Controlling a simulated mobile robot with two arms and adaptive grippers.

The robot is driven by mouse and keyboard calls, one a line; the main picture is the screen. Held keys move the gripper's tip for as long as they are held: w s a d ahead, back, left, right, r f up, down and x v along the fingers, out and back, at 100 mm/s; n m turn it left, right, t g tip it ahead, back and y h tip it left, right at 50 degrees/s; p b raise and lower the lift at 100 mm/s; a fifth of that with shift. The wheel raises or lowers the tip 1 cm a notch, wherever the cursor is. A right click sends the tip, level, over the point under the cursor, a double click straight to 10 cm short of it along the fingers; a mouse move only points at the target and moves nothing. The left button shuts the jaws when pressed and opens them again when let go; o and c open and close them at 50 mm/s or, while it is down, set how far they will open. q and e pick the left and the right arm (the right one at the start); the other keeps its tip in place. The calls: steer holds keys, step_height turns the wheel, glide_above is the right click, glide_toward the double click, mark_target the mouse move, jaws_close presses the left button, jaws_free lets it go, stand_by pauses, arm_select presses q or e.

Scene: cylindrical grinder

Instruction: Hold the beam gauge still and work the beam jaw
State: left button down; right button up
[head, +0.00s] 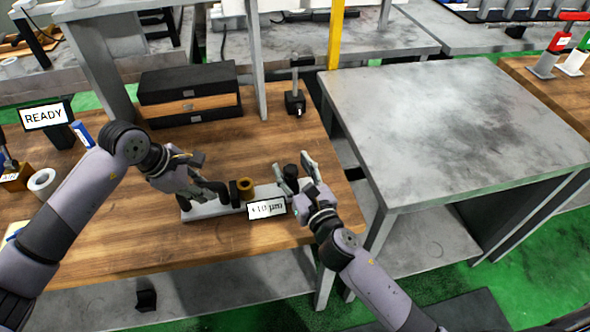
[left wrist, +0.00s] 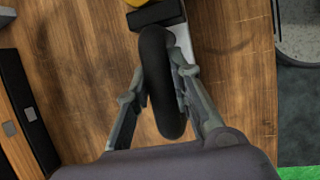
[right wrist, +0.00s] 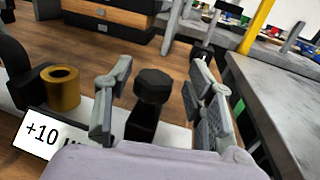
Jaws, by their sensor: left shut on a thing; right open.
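The beam gauge (head: 202,211) lies on the wooden bench, a pale flat beam with black parts on it. A brass ring-shaped piece (head: 246,186) sits on it near the middle, and a white display (head: 267,209) at its front reads "+10 µm". My left gripper (head: 209,191) is shut on the black rounded handle (left wrist: 160,80) at the gauge's left end. My right gripper (head: 298,172) is open around the black beam jaw knob (right wrist: 154,86) at the right end, its fingers apart on either side. No contact with the knob shows in the right wrist view.
A stack of black and wooden drawers (head: 190,97) stands behind the gauge, with a small black stand (head: 295,102) to its right. A "READY" screen (head: 44,116) and a white roll (head: 42,181) are at the left. A grey metal table (head: 455,110) stands right, across a gap.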

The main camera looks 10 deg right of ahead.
steer(key=s, duration=0.4)
steer(key=s+d, duration=0.1)
steer(key=s, duration=0.2)
steer(key=s+d, duration=0.1)
steer(key=s, duration=0.3)
steer(key=shift+s+d, duration=0.2)
steer(key=shift+s, duration=0.15)
steer(key=shift+a, duration=0.3)
steer(key=shift+w+r, duration=0.1)
steer(key=shift+w, duration=0.2)
steer(key=w, duration=0.3)
steer(key=w+a, duration=0.1)
steer(key=w, duration=0.3)
steer(key=w+a, duration=0.1)
steer(key=w, duration=0.3)
steer(key=shift+w+a, duration=0.1)
steer(key=shift+a, duration=0.1)
steer(key=shift+c, duration=0.6)
